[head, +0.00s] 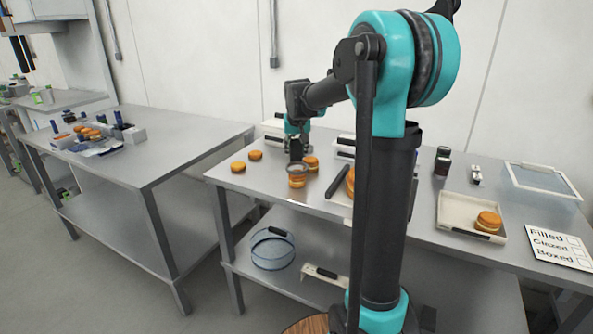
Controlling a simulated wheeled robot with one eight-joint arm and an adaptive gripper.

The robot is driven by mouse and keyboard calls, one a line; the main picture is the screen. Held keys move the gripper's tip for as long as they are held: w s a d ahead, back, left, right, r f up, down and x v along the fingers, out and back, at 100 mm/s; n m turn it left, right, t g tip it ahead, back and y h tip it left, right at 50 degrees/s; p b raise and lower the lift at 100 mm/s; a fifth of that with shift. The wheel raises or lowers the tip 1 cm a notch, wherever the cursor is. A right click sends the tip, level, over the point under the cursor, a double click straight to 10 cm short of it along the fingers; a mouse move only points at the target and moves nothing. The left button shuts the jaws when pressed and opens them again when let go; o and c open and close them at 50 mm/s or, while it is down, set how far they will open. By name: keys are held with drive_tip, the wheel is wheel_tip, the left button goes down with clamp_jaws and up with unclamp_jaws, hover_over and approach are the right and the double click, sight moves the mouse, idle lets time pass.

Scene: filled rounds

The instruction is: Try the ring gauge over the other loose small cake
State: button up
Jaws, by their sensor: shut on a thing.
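My gripper (297,152) points down above the near middle table and is shut on what looks like the ring gauge (298,168), a small grey ring. The ring is at the top of a small orange cake (297,182). I cannot tell whether it sits around the cake or just over it. Another small cake (312,163) stands close behind, to the right. Two more small cakes lie to the left, one nearer (238,167) and one farther (256,155). Part of a larger orange cake (350,184) shows beside my arm, which hides the rest.
A pale tray (456,212) at right holds a cake (488,220). A blue-rimmed round container (272,248) is on the lower shelf. The table's left front corner is clear.

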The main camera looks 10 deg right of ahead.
sight(296, 138)
drive_tip(key=shift+r, duration=1.9)
